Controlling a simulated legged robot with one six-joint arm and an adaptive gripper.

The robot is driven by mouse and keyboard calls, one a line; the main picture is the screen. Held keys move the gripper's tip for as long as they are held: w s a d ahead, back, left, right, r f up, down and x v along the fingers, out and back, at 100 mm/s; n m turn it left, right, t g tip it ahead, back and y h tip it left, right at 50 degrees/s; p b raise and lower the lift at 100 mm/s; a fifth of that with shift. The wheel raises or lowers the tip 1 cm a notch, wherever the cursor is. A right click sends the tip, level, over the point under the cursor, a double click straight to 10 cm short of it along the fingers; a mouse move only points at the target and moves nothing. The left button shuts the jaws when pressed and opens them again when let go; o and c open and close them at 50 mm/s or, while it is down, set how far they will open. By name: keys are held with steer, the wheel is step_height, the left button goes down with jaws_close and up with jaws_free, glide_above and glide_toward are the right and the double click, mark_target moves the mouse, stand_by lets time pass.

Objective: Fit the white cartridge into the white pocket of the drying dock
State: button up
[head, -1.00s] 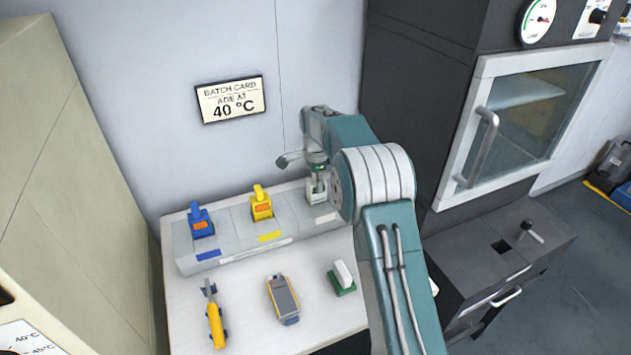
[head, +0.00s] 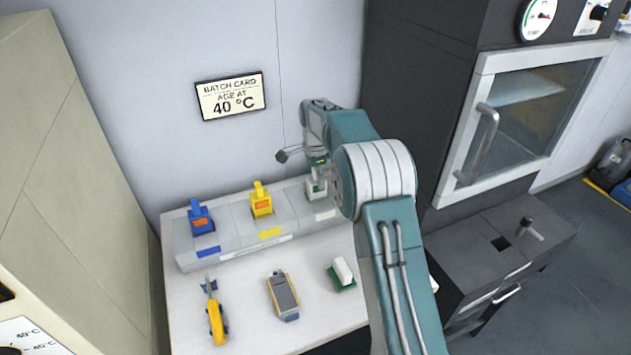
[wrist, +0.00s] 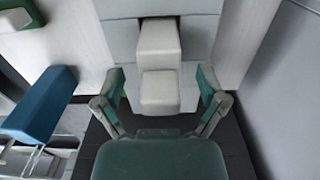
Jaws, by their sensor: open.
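The white cartridge (wrist: 158,50) sits in the right-hand, white-marked pocket of the drying dock (head: 235,253). It also shows just under my wrist in the head view (head: 315,189). My gripper (wrist: 160,82) is open, with one finger on each side of the cartridge's near end and visible gaps between. The head view mostly hides the fingers behind my arm. How deep the cartridge sits cannot be told. A blue cartridge (head: 198,216) and a yellow cartridge (head: 261,200) stand in the other two pockets.
On the white table (head: 245,310) in front of the dock lie a yellow tool (head: 215,318), a handheld meter (head: 283,296) and a white block on a green base (head: 342,273). A dark oven cabinet (head: 425,90) stands right; a wall is behind.

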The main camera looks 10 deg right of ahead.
step_height(320, 180, up, 10)
steer(key=shift+f, duration=0.2)
steer(key=shift+r, duration=0.4)
steer(key=shift+s+r, duration=0.1)
steer(key=shift+r, duration=0.2)
steer(key=s+r+n+t, duration=0.2)
steer(key=s+r+n, duration=0.3)
steer(key=s, duration=0.5)
steer(key=s+r+n+t, duration=0.1)
steer(key=s+r+n, duration=0.2)
steer(key=s+r, duration=0.55)
steer(key=s+f+n+t, duration=0.1)
steer(key=s+f+n, duration=0.3)
steer(key=s, duration=0.7)
steer(key=s+f+n+t, duration=0.1)
steer(key=s+f+n, duration=0.2)
steer(key=s, duration=0.8)
steer(key=shift+s+f+n+t, duration=0.2)
steer(key=shift+f+n+t, duration=0.15)
steer(key=shift+f, duration=0.6)
